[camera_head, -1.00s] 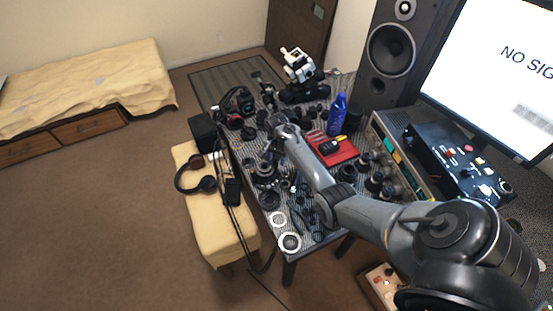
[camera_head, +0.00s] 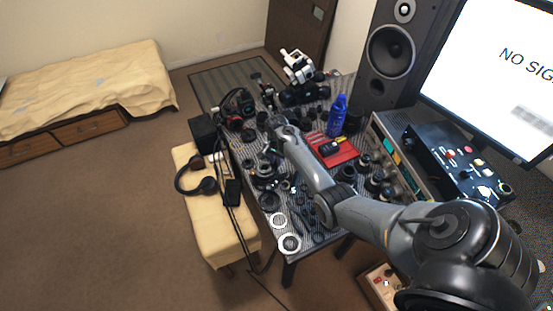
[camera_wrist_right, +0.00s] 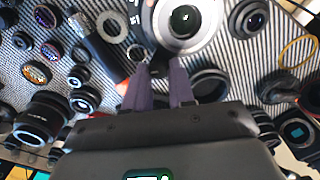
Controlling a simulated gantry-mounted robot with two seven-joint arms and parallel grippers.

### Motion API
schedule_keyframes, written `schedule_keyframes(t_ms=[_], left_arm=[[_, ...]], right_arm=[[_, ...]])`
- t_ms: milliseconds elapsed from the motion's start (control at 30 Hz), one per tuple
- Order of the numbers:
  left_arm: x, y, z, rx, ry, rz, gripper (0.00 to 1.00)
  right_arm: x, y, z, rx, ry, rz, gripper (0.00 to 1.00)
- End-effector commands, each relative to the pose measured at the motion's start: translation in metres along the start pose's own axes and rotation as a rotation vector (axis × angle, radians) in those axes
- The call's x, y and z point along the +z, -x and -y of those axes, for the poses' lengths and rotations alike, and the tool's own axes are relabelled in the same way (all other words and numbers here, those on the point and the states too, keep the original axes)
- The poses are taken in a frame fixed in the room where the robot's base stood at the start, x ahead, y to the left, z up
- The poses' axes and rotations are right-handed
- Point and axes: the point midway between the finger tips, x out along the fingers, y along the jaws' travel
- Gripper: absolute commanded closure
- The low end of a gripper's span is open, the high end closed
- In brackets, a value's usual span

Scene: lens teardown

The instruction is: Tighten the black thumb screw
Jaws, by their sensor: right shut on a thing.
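My right gripper (camera_wrist_right: 160,68) has its two dark fingers close together in the right wrist view. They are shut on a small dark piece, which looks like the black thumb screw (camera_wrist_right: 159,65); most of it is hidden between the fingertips. It lies right at the lower edge of a white and silver lens body (camera_wrist_right: 212,28) with a dark glass centre. I cannot tell how deep the screw sits. In the head view my right arm reaches over the table, and its hand is mostly hidden behind the wrist. My left gripper is not in view.
A red mat (camera_head: 345,155), a blue bottle (camera_head: 337,117) and a control box (camera_head: 458,160) stand to the right. Little table is free.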

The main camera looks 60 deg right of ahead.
Motion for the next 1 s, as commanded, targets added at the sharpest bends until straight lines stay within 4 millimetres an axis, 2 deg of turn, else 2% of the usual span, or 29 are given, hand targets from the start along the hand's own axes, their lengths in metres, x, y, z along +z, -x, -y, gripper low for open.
schedule_keyframes(t_ms=[433, 700, 1000], left_arm=[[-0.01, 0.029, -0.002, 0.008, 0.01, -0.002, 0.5], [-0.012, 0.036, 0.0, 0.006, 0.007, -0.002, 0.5], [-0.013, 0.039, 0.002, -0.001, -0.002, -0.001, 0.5]], right_arm=[[0.001, 0.003, -0.001, 0.001, -0.303, 0.002, 1.0], [0.001, 0.002, -0.001, 0.0, -0.494, 0.002, 1.0], [0.001, 0.001, -0.002, 0.0, -0.613, 0.001, 1.0]])
